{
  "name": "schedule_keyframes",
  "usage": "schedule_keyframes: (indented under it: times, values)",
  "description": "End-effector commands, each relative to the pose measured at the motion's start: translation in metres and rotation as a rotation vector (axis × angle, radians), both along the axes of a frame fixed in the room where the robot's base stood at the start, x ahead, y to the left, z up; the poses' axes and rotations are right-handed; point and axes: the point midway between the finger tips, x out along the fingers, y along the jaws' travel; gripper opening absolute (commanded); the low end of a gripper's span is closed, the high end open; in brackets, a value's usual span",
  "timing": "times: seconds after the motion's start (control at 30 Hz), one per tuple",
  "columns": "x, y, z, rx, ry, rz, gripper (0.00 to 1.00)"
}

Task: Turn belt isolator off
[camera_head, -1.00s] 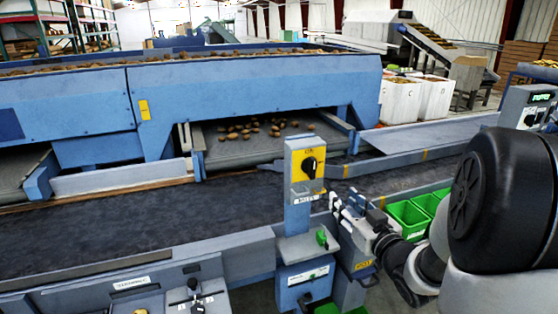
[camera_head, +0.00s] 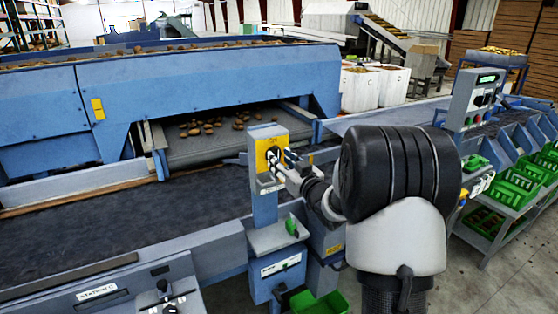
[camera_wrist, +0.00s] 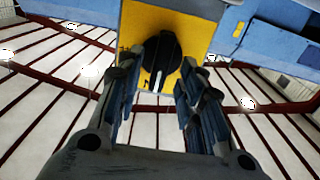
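The belt isolator is a black rotary knob on a yellow plate (camera_head: 264,148), on top of a blue-grey post (camera_head: 265,208) beside the belt. In the wrist view the knob (camera_wrist: 160,58) fills the space between my fingertips, its grip bar roughly lengthwise in the picture. The yellow plate (camera_wrist: 195,30) lies behind it, with small lettering too unclear to read. My gripper (camera_head: 276,163) is at the front of the plate and covers most of the knob in the head view. In the wrist view my gripper (camera_wrist: 167,72) is open, one finger each side of the knob. Contact cannot be told.
A grey control box (camera_head: 470,98) stands to the right. Green crates (camera_head: 515,190) line the right side. The dark belt (camera_head: 110,217) runs behind the post; open floor lies at front right.

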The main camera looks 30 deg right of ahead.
Motion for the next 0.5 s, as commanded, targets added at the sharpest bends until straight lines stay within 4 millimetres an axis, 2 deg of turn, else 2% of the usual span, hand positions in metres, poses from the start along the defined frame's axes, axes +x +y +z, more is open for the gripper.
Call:
schedule_keyframes:
  times: [0.2,0.5]
  values:
    - [0.017,0.001,0.0,0.0,0.0,0.0,0.35]
    - [0.019,0.001,0.0,0.0,0.0,-0.001,0.34]
